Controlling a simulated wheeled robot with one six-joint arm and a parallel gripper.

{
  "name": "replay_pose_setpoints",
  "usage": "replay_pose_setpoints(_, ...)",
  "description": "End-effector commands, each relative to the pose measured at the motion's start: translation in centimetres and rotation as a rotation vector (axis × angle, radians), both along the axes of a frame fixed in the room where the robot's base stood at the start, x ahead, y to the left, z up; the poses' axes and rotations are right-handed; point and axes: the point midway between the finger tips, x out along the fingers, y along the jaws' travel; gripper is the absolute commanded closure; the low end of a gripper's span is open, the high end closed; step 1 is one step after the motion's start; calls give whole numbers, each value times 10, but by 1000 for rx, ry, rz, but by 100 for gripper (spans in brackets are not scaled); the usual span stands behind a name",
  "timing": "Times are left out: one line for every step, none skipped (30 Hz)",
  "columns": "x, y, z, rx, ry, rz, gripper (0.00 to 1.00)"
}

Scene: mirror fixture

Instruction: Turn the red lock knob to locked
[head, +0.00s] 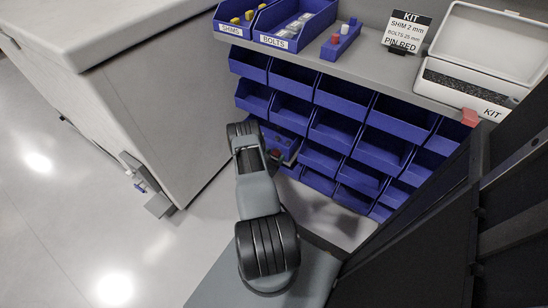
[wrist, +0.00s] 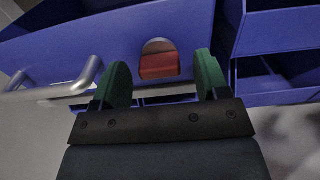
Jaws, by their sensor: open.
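A red part (wrist: 159,66), which looks like the lock knob, shows in an arched opening in a blue front panel (wrist: 60,45) in the wrist view. A small red spot (head: 276,153) shows low among the blue bins in the head view, beside my arm. Which way the knob is turned cannot be told. My gripper (wrist: 162,77) is open, its two green fingers apart and empty. The red part lies between and beyond the fingertips, with no visible contact. In the head view my gripper is largely hidden by my arm.
A silver bar handle (wrist: 75,85) is left of the fingers. Blue bins (head: 335,125) fill the rack below a grey shelf (head: 390,78). A large grey cabinet (head: 140,100) stands close left of my arm. Open floor (head: 70,220) lies at far left.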

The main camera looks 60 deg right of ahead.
Motion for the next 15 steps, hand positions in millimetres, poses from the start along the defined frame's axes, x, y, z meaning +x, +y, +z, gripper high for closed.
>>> replay_pose_setpoints(0, 0, 0, 0, 0, 0, 32)
replay_pose_setpoints(0, 0, 0, 0, 0, 0, 32)
replay_pose_setpoints(0, 0, 0, 0, 0, 0, 32)
replay_pose_setpoints(0, 0, 0, 0, 0, 0, 32)
replay_pose_setpoints(0, 0, 0, 0, 0, 0, 32)
replay_pose_setpoints(0, 0, 0, 0, 0, 0, 33)
replay_pose_setpoints(0, 0, 0, 0, 0, 0, 36)
replay_pose_setpoints(0, 0, 0, 0, 0, 0, 39)
replay_pose_setpoints(0, 0, 0, 0, 0, 0, 42)
replay_pose_setpoints(0, 0, 0, 0, 0, 0, 45)
replay_pose_setpoints(0, 0, 0, 0, 0, 0, 48)
replay_pose_setpoints(0, 0, 0, 0, 0, 0, 52)
replay_pose_setpoints(0, 0, 0, 0, 0, 0, 55)
replay_pose_setpoints(0, 0, 0, 0, 0, 0, 58)
replay_pose_setpoints(0, 0, 0, 0, 0, 0, 62)
